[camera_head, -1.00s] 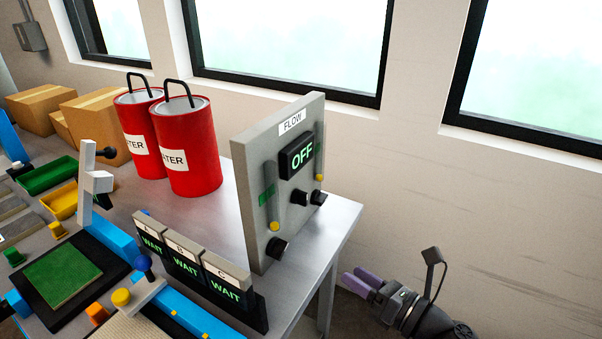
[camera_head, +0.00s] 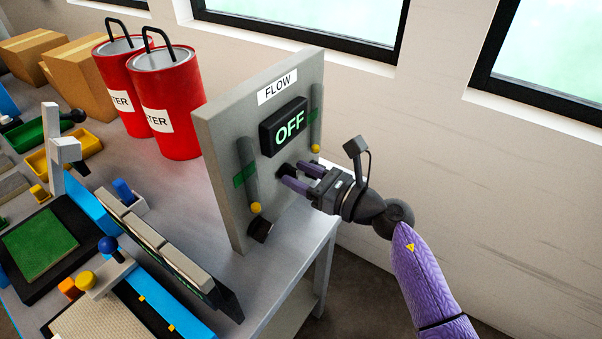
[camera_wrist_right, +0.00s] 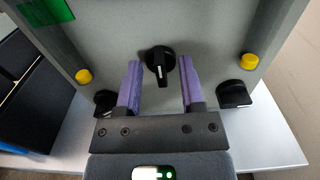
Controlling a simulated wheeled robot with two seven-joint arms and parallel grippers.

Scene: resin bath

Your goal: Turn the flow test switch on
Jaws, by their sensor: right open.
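The grey FLOW panel (camera_head: 222,130) stands upright on the table, with a black display (camera_head: 284,127) reading OFF in green. My right gripper (camera_head: 292,177) is at the panel's front, just below the display. In the right wrist view, my right gripper (camera_wrist_right: 160,88) is open, its purple fingers on either side of a black knob (camera_wrist_right: 160,64) with a white pointer line. I cannot tell whether the fingers touch it. Two more black knobs show lower on the panel, one at left (camera_wrist_right: 104,101) and one at right (camera_wrist_right: 233,94). My left gripper is not in view.
Yellow knobs (camera_head: 256,208) sit at the ends of grey tubes on the panel. Two red canisters (camera_head: 165,100) stand behind it to the left. A row of grey-topped blocks (camera_head: 150,236) stands at front left. The floor right of the table is clear.

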